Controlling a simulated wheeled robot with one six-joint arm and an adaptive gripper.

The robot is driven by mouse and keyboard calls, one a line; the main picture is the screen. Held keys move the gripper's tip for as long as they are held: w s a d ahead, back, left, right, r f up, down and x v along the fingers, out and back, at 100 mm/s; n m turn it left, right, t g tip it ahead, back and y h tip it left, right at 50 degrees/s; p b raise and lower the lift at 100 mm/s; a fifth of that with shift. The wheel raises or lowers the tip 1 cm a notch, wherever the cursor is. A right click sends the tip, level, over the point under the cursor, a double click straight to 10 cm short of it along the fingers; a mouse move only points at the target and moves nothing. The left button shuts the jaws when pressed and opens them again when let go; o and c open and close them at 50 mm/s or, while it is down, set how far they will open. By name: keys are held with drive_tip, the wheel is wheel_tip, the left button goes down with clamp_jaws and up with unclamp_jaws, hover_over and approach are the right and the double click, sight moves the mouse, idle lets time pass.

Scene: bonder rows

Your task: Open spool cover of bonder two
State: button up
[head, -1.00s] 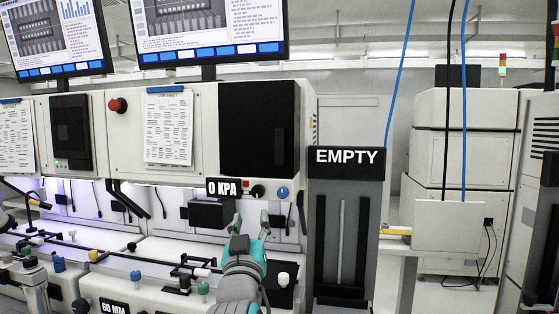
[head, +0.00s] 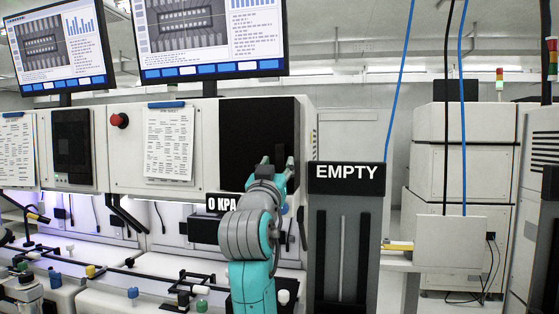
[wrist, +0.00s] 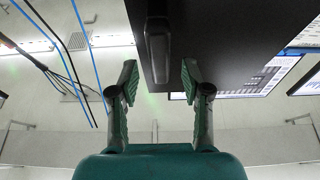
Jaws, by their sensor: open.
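A black square cover (head: 257,138) is on the front of the white bonder, beside the clipped paper sheet. It looks shut. My gripper (head: 277,162) is raised in front of the cover's lower right part, fingers pointing up. In the wrist view the dark cover (wrist: 222,40) fills the top middle, and a black bar handle (wrist: 158,45) stands out on it. My gripper (wrist: 160,82) is open there, with the handle's near end between and just beyond the fingertips. The fingers look clear of it. My arm hides the area below the cover.
A grey column marked EMPTY (head: 346,172) stands close to the right of my arm. Monitors (head: 209,38) hang above. A rail with small knobs runs along the lower left.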

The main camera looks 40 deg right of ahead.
sight(279, 161)
drive_tip(key=shift+x, duration=1.75)
clamp_jaws()
